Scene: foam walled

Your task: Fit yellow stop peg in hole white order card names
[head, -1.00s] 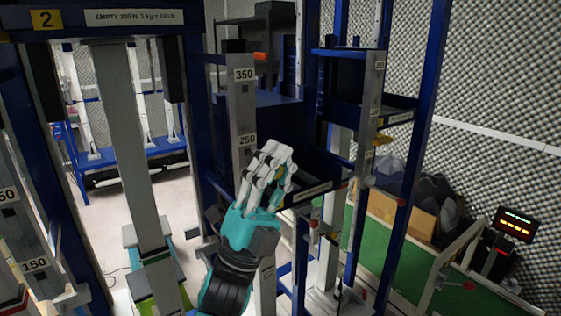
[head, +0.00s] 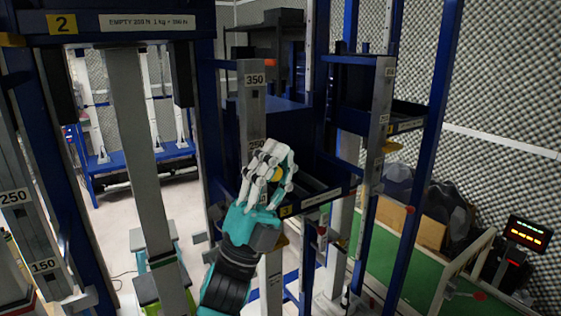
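My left gripper (head: 270,172), a white-fingered hand on a teal wrist, is in the middle of the head view, in front of a grey post (head: 252,110). Its fingers are curled around a small yellow piece, which looks like the yellow stop peg (head: 277,174); most of it is hidden by the fingers. I cannot tell whether the peg touches the post. I cannot make out a white order card. My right gripper is not in view.
A blue frame marked 2 (head: 62,24) stands at left, with a post numbered 250 and 150 (head: 43,265). A display (head: 526,233) stands at far right.

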